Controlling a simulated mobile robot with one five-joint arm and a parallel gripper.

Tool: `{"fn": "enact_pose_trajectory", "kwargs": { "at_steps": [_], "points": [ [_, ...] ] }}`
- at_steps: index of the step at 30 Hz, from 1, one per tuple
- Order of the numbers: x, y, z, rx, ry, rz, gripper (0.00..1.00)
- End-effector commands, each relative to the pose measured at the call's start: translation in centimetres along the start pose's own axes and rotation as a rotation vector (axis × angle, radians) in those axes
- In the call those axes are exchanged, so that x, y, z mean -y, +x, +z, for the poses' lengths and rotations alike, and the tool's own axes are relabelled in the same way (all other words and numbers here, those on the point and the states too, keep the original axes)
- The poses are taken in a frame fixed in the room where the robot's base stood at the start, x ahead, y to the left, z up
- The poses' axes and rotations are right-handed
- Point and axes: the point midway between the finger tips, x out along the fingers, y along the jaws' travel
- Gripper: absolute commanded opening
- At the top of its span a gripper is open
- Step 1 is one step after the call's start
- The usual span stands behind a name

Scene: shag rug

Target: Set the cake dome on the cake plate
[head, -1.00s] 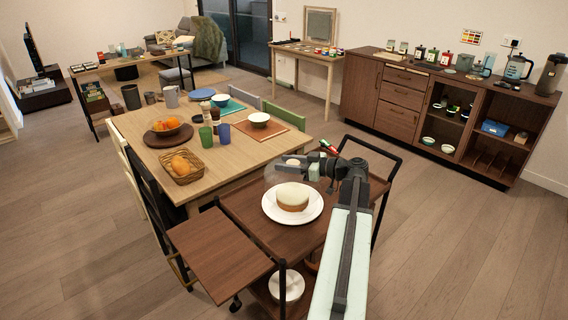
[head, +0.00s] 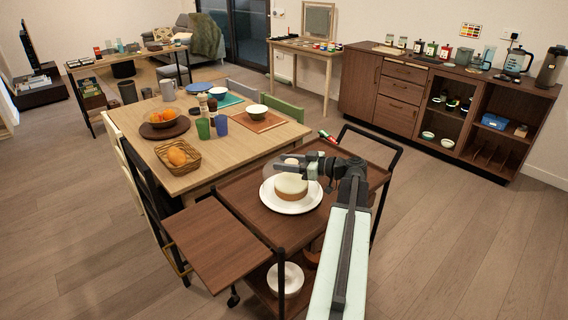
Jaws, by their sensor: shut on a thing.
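The cake plate (head: 273,204) is white and stands on the top of a dark wooden trolley, in the lower middle of the head view. A round cake (head: 291,190) with a pale top and brown side sits on it. The cake dome (head: 271,168) is clear and shows only faintly around and above the cake's top. My gripper (head: 309,166) is shut on the dome at its upper right. The dome's lower rim is hard to see, and I cannot tell whether it touches the plate.
The trolley (head: 245,196) has a dark push handle at its right and a side leaf (head: 215,245) at its left. A white bowl (head: 285,278) is on its lower shelf. A dining table (head: 215,158) with fruit and cups stands behind. Floor at the right is clear.

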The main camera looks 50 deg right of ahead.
Motion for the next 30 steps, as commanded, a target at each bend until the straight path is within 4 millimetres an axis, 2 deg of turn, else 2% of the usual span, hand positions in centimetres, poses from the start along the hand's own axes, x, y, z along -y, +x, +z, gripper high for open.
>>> {"fn": "enact_pose_trajectory", "kwargs": {
  "at_steps": [20, 30],
  "points": [
    [0.07, 0.03, 0.01, -0.001, 0.0, -0.002, 0.0],
    [0.1, 0.17, 0.66, -0.001, 0.0, -0.002, 0.0]
  ]
}}
